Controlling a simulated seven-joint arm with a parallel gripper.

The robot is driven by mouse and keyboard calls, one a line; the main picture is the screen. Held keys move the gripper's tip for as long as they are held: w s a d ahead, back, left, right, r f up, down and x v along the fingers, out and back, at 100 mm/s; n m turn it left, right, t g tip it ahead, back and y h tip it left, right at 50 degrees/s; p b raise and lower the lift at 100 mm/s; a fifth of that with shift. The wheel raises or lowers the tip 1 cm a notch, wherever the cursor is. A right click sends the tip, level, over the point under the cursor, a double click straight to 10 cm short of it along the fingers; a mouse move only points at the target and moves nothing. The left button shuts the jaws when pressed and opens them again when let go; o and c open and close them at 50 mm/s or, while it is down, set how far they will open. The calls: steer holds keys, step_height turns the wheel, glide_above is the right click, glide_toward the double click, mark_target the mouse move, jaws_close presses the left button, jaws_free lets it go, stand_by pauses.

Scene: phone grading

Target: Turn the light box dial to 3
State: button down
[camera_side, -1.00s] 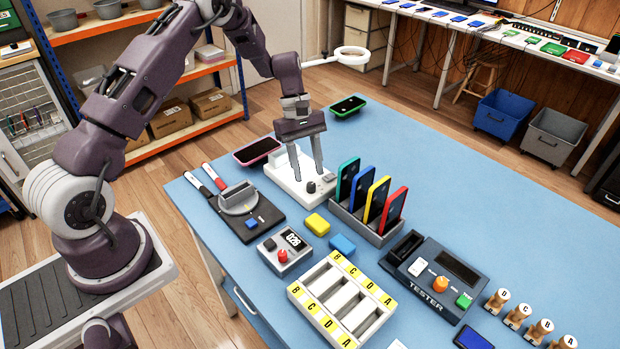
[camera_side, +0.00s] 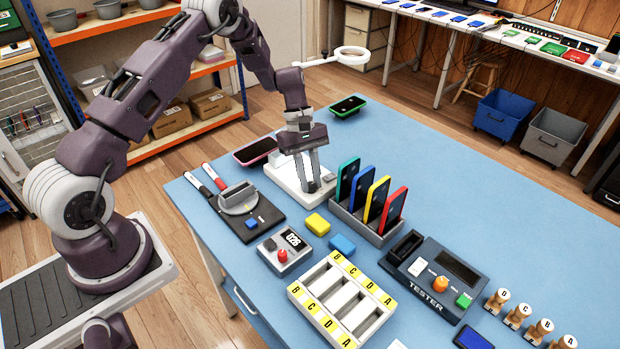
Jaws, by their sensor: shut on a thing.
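The light box (camera_side: 284,178) is a white, flat box near the far left of the blue table. My gripper (camera_side: 311,185) points down over its front right part. Its fingers are close together, shut on the dark dial (camera_side: 311,188). The fingers and the small size hide most of the dial, and I cannot read any mark or number on it.
A rack of upright coloured phones (camera_side: 372,205) stands close to the right of my gripper. A pink-edged phone (camera_side: 255,151) lies behind the light box to the left. A ring lamp (camera_side: 352,56) hangs above. A yellow block (camera_side: 317,224) lies in front.

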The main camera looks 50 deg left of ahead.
steer(key=shift+w+d+m+g+y, duration=0.15)
steer(key=shift+m+g, duration=0.35)
steer(key=shift+m, duration=0.9)
steer(key=shift+a+m+g+y, duration=0.1)
steer(key=shift+m+g+y, duration=0.3)
steer(key=shift+m, duration=1)
steer(key=c, duration=1.3)
jaws_free()
steer(key=shift+r, duration=0.1)
steer(key=v, duration=0.6)
steer(key=shift+w+r, duration=0.2)
steer(key=shift+r, duration=0.25)
